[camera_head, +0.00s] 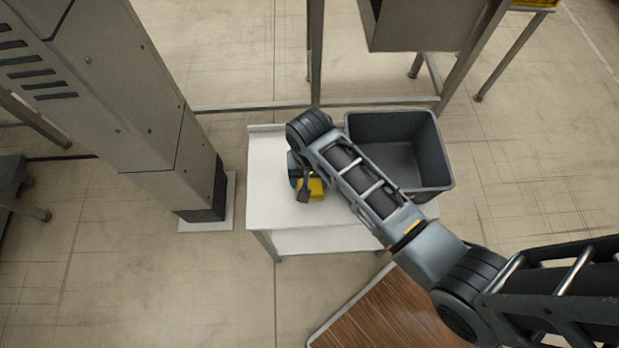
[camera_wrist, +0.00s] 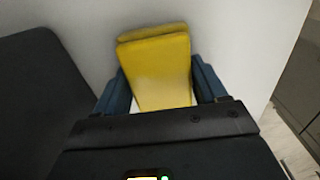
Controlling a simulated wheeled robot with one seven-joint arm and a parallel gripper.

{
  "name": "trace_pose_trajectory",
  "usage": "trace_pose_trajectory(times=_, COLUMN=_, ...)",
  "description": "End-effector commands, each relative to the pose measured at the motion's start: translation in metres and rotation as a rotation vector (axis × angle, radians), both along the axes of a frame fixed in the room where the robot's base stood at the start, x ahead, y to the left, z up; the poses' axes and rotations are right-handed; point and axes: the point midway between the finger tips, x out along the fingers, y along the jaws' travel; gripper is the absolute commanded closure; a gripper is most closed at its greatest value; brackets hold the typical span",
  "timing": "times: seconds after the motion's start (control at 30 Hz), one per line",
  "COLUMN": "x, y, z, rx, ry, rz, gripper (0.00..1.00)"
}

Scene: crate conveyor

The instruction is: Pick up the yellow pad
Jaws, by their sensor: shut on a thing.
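The yellow pad (camera_wrist: 160,72) shows between the two blue fingers of my gripper (camera_wrist: 158,90) in the wrist view. The gripper is shut on it, one finger at each side. In the head view the yellow pad (camera_head: 312,188) is at the white table (camera_head: 270,205), partly hidden by my gripper (camera_head: 304,186). I cannot tell whether the pad touches the tabletop or is just above it.
An empty dark grey crate (camera_head: 432,150) stands on the right part of the table, close beside my arm. A large grey column (camera_head: 130,100) rises left of the table. A wooden slatted surface (camera_head: 385,315) lies in front. The table's left part is bare.

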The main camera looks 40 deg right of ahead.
Motion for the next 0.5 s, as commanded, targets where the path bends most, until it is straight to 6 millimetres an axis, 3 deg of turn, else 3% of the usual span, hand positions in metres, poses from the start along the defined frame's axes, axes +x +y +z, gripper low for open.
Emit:
trace_pose_trajectory(times=0.17, x=0.0, y=0.0, z=0.007, rx=0.0, ry=-0.001, rz=0.0, gripper=0.59)
trace_pose_trajectory(times=0.5, x=0.001, y=0.0, z=0.069, rx=0.0, ry=-0.004, rz=0.001, gripper=0.59)
